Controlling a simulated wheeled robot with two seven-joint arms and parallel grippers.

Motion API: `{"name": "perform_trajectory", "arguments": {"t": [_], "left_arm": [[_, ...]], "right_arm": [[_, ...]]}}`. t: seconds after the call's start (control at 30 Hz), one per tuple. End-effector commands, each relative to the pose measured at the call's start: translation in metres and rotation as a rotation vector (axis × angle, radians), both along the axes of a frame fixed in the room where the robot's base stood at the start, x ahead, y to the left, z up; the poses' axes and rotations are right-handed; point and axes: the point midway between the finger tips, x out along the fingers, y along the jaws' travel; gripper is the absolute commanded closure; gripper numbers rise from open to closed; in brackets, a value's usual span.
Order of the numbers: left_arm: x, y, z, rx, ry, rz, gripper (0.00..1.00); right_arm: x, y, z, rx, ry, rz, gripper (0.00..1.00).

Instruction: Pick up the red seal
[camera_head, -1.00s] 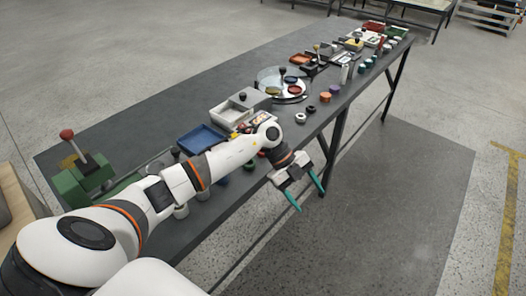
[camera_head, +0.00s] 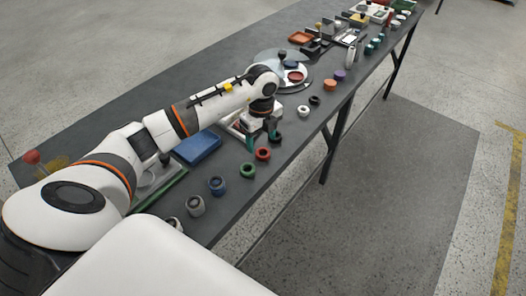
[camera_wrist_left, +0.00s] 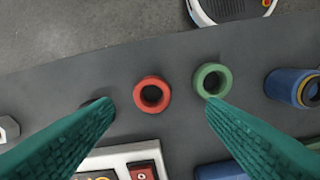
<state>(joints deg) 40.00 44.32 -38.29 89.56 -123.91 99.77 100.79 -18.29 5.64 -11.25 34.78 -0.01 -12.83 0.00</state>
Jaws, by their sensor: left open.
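The red seal is a small thick ring (camera_head: 263,154) lying flat near the table's front edge. In the left wrist view, the red seal (camera_wrist_left: 139,96) lies between my two teal fingers, slightly left of the middle, with its hole facing the camera. My left gripper (camera_head: 262,139) is open and points down above the table, just behind the red seal. It holds nothing. A green ring (camera_head: 247,170) lies close beside the red seal, and in the left wrist view this green ring (camera_wrist_left: 200,80) is near the right fingertip. My right gripper is not in view.
A black ring (camera_head: 275,138) is on the other side, partly behind the left finger in the wrist view. A blue tray (camera_head: 197,149) lies behind. A white box with a red switch (camera_wrist_left: 145,171) sits close by.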

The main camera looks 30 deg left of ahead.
Motion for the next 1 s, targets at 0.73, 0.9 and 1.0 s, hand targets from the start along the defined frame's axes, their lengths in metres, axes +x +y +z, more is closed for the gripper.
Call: {"name": "perform_trajectory", "arguments": {"t": [0.73, 0.9, 1.0], "left_arm": [[0.008, -0.001, -0.058, 0.0, -0.001, -0.001, 0.34], [0.008, -0.001, -0.058, -0.001, -0.001, 0.0, 0.57], [0.008, -0.001, -0.058, -0.001, -0.001, 0.0, 0.73]], "right_arm": [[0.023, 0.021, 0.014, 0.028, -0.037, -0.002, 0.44], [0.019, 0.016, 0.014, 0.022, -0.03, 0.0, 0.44], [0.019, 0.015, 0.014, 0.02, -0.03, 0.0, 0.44]]}}
